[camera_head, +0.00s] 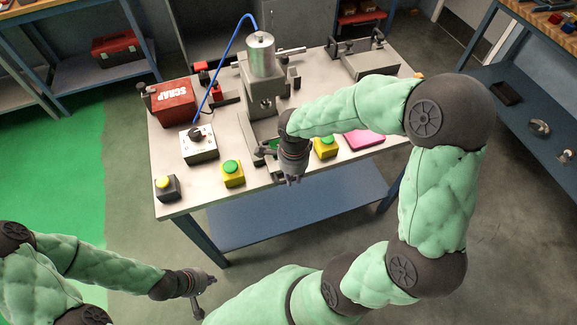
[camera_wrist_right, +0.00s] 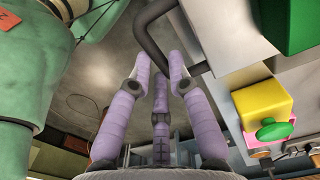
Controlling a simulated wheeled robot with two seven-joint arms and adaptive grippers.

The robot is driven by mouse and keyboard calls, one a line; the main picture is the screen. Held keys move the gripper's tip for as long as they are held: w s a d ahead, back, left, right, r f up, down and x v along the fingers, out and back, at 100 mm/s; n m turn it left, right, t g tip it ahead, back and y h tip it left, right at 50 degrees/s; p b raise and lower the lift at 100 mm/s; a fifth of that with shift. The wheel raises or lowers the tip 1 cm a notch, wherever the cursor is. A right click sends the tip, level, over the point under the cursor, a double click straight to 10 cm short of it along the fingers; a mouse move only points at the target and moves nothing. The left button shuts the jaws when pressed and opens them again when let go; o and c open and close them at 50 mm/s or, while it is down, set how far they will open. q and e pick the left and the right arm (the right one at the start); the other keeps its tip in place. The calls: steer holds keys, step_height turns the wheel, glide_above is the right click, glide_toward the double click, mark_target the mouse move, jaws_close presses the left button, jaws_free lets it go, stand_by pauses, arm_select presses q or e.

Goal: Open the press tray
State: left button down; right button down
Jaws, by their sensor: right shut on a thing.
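The press (camera_head: 262,55) stands on the cart, with a silver cylinder on top. The grey press tray (camera_head: 262,128) lies low at its front; my right arm partly covers it. My right gripper (camera_head: 291,180) is at the cart's front edge. In the right wrist view, the right gripper's purple fingers (camera_wrist_right: 162,75) are shut around a dark bent handle (camera_wrist_right: 150,38) in front of a light grey face (camera_wrist_right: 215,25). The handle is hidden in the head view. My left gripper (camera_head: 200,292) is low at the left, away from the cart; its jaws are too small to read.
Yellow boxes with green buttons (camera_head: 232,173) (camera_head: 325,147) flank my right gripper. A yellow-button box (camera_head: 166,187), a knob box (camera_head: 199,145) and a red scrap bin (camera_head: 174,101) stand left. The floor before the cart is clear.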

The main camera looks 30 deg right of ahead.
steer(key=shift+s, duration=0.35)
steer(key=c, duration=1.2)
jaws_free()
steer(key=shift+o, duration=0.2)
steer(key=shift+r, duration=0.15)
step_height(320, 180, up, 12)
